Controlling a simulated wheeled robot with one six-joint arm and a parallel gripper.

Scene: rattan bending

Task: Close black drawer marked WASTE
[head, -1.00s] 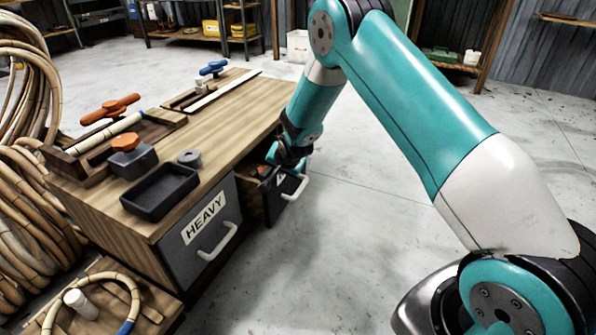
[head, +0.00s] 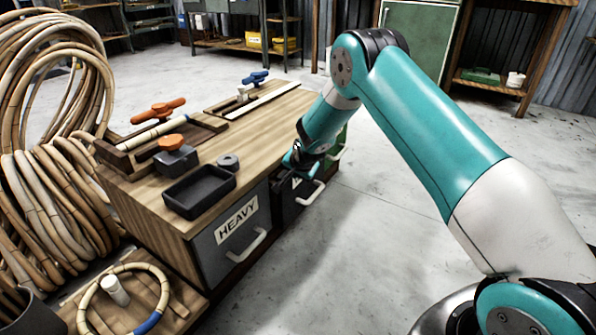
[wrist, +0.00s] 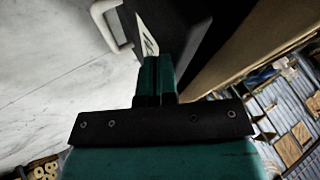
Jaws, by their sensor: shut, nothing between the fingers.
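A black drawer (head: 287,206) with a white handle (head: 314,192) is in the bench front, between the HEAVY drawer and a green one. Its front looks roughly in line with the HEAVY drawer's front; I cannot tell whether a small gap is left. Most of its label is hidden, so I cannot read it. My gripper (head: 292,168) is shut and empty at the drawer's upper edge. In the wrist view, my gripper's fingers (wrist: 158,65) are together close to the dark drawer (wrist: 184,22), its white label (wrist: 147,38) and handle (wrist: 103,24); contact is unclear.
The grey HEAVY drawer (head: 216,258) stands to the left and a green drawer (head: 337,150) beyond. The wooden bench top (head: 255,135) holds a black tray (head: 199,207) and clamps. Rattan coils (head: 50,170) stand at left. The floor in front is clear.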

